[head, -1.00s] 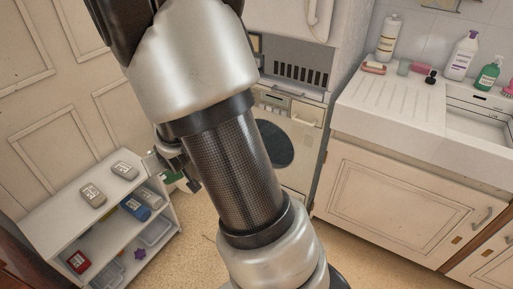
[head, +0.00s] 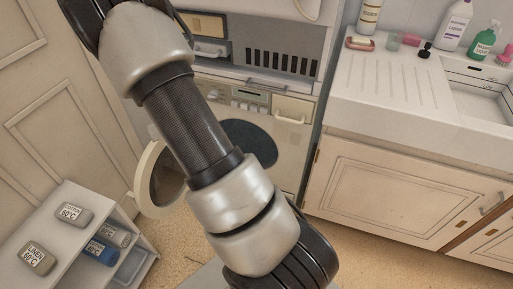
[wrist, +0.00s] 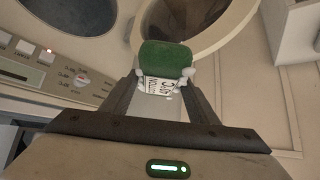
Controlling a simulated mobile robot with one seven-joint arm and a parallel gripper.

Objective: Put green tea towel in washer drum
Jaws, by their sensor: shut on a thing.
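My gripper (wrist: 168,95) is shut on the green tea towel (wrist: 165,58), a small rolled green bundle with a white printed tag, in the wrist view. In the head view my arm hides the gripper and towel. The washer (head: 285,165) stands behind my arm, its dark round drum opening (head: 250,145) partly covered by the arm. The opening also shows at the top left of the wrist view (wrist: 75,12). The washer's round cream door (head: 146,185) stands swung open to the left. In the wrist view the door ring (wrist: 235,30) is just beyond the towel.
A sink counter (head: 390,95) with bottles and a cupboard below (head: 390,190) is at the right. Floor shows between them.

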